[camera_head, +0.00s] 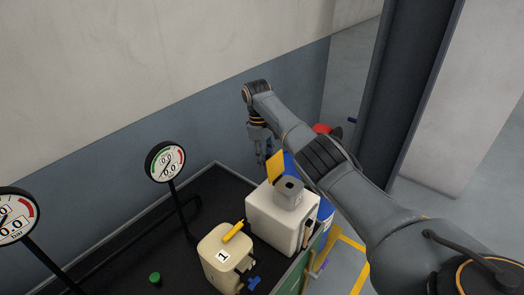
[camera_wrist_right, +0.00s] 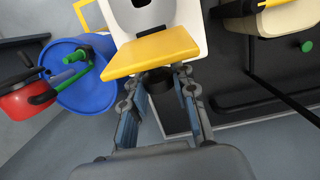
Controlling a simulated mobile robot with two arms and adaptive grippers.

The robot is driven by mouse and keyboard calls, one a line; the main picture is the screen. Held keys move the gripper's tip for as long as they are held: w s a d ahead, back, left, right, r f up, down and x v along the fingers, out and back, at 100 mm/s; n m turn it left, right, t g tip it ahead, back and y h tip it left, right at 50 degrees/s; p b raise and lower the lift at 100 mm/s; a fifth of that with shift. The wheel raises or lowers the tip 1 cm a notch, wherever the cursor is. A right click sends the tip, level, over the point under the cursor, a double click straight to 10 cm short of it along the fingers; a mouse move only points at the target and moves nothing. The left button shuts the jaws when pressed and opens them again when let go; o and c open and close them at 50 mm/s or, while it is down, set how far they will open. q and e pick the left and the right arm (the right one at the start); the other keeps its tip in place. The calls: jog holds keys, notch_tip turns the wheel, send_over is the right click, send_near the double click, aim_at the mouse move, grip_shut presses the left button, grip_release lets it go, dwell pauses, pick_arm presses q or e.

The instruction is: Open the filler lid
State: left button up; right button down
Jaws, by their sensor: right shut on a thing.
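The yellow filler lid (camera_head: 275,166) stands tilted up at the back of the grey filler neck (camera_head: 289,190) on the white container (camera_head: 279,222). The dark filler opening shows uncovered. In the right wrist view the lid (camera_wrist_right: 150,52) lies across my fingertips, with the grey neck (camera_wrist_right: 143,17) beyond it. My right gripper (camera_head: 264,155) is behind the lid, fingers pointing down, and is shut on its edge; it also shows in the right wrist view (camera_wrist_right: 159,74). The exact finger contact is partly hidden by the lid. My left gripper is not in view.
A beige container (camera_head: 215,262) marked 1, with a yellow handle, stands left of the white one on the dark table (camera_head: 130,235). Two gauges (camera_head: 165,161) stand on posts at the left. A blue drum (camera_wrist_right: 82,85) and a red can (camera_wrist_right: 24,99) are beside the table.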

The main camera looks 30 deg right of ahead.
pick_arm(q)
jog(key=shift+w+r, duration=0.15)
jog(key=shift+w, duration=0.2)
pick_arm(e)
jog(key=shift+a+f, duration=0.1)
jog(key=shift+f, duration=0.15)
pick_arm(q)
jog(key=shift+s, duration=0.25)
pick_arm(e)
jog(key=c, duration=1)
grip_release()
jog(key=shift+c, duration=0.2)
jog(key=shift+w, duration=0.1)
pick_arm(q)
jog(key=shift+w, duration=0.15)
pick_arm(e)
notch_tip(320, 180, up, 7)
jog(key=w, duration=0.1)
jog(key=shift+w+a+r, duration=0.15)
jog(key=shift+a, duration=0.1)
